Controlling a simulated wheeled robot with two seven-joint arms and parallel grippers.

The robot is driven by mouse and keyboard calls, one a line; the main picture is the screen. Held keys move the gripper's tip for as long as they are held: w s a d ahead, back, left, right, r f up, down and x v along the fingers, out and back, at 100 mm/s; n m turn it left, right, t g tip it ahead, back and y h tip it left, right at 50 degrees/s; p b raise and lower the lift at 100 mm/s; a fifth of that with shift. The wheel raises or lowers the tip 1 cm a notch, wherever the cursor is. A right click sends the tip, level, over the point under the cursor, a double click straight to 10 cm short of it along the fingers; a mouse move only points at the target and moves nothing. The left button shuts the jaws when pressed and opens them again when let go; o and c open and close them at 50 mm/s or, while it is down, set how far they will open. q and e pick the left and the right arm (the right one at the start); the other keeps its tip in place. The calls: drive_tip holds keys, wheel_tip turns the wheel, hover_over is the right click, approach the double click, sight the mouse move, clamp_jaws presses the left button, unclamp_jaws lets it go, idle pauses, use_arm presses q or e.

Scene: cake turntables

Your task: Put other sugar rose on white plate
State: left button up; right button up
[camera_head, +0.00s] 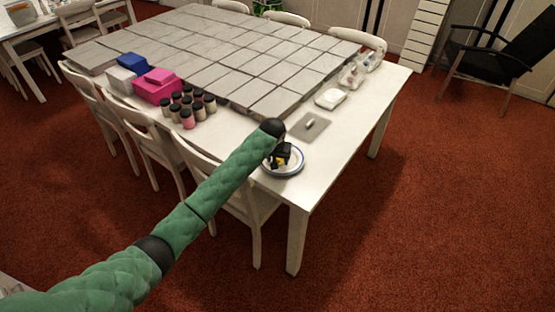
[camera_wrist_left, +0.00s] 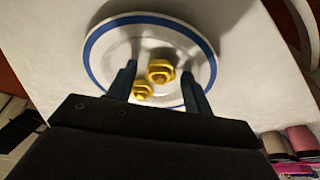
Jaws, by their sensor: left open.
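The white plate (camera_head: 298,167) with a blue rim stands near the front corner of the white table. It also fills the upper middle of the left wrist view (camera_wrist_left: 200,48). Two gold-yellow sugar roses lie on it: one rose (camera_wrist_left: 161,71) near the middle, and the other rose (camera_wrist_left: 143,91) just beside it, lower left. My left gripper (camera_head: 280,161) is over the plate, pointing down. Its fingers (camera_wrist_left: 158,72) are apart, with the roses between them in the wrist view. I cannot tell whether the fingers touch either rose. My right gripper is not in view.
A grey square mat (camera_head: 321,130) with a small pale piece lies behind the plate. A white dish (camera_head: 330,99), several dark-lidded jars (camera_head: 188,119), a pink box (camera_head: 157,86) and a blue box (camera_head: 133,64) stand around the large grey tiles (camera_head: 235,55). Chairs line the table's left side.

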use_arm(q)
drive_tip(key=shift+r, duration=0.35)
drive_tip(key=b+v, duration=0.2)
drive_tip(key=v, duration=0.9)
drive_tip(key=shift+s, duration=0.2)
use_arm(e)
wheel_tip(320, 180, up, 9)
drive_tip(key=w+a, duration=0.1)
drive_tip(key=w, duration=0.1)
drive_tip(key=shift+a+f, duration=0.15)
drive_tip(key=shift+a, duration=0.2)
use_arm(q)
drive_tip(key=shift+r, duration=0.1)
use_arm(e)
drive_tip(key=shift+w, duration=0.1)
